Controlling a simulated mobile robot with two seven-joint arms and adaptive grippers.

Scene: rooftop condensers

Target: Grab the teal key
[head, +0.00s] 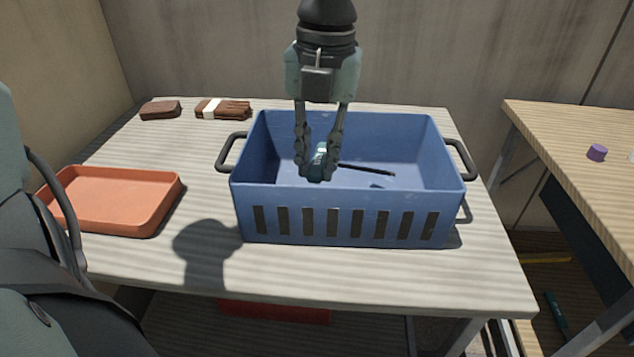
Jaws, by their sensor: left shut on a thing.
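My left gripper (318,172) points down into the blue crate (350,208) from above. Its fingers are shut on the teal key (320,157), which shows only as a small teal patch between them; the fingers hide much of it. A thin dark rod (366,168) reaches to the right from beside the fingertips; I cannot tell whether it is part of the key or separate. The crate's front wall hides part of its floor. My right gripper is not in view.
The crate has dark side handles and stands on a pale striped table (365,275). An orange tray (115,200) is at left. A purple object (597,152) is on the wooden table (570,130) at right.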

